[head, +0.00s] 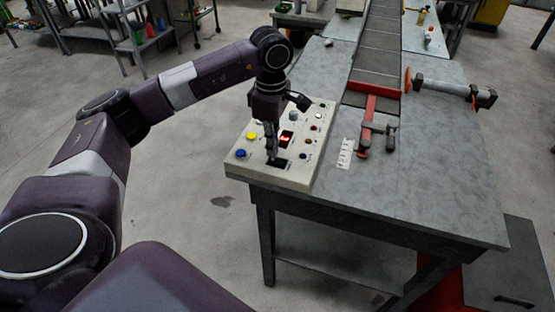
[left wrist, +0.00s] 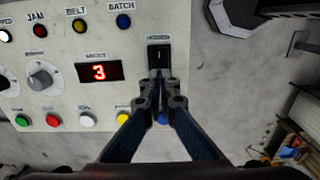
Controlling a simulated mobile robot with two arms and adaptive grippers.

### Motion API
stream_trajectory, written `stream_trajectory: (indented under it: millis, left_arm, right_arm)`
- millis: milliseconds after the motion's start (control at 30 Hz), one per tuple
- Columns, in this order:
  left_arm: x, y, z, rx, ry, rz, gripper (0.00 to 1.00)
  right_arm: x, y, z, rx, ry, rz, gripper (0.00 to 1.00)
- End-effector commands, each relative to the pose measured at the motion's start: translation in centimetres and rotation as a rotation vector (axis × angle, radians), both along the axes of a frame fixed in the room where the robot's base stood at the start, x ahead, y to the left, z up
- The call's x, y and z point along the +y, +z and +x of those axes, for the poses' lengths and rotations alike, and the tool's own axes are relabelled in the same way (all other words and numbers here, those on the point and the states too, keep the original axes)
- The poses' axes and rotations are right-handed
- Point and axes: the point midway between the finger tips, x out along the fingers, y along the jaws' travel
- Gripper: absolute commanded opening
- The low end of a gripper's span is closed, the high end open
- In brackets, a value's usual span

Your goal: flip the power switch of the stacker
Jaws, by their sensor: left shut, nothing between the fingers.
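The stacker's control panel (head: 301,176) is a pale box on the near left corner of the grey table. Its black rocker switch (left wrist: 159,54) sits in a dark frame at the panel's edge in the left wrist view, under a small blurred label. In the head view the switch (head: 280,164) is partly behind my left gripper (head: 271,157). That gripper points down at the panel, shut and empty. In the left wrist view its closed fingertips (left wrist: 160,76) overlap the switch's lower part; I cannot tell whether they touch it. My right gripper is not in view.
A red display (left wrist: 99,71) shows 3, beside a grey knob (left wrist: 43,76). Yellow (left wrist: 123,118) and blue (left wrist: 162,118) buttons lie close to the fingers. A conveyor (head: 376,50) and a red clamp-like part (head: 369,118) stand right of the panel.

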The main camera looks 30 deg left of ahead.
Motion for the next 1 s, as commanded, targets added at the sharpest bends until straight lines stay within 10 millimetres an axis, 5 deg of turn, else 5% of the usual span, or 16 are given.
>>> stream_trajectory:
  millis: [1000]
  left_arm:
    - [0.0,-1.4,0.0,0.0,0.0,0.0,0.0]
  right_arm:
    - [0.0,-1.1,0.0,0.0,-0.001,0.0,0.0]
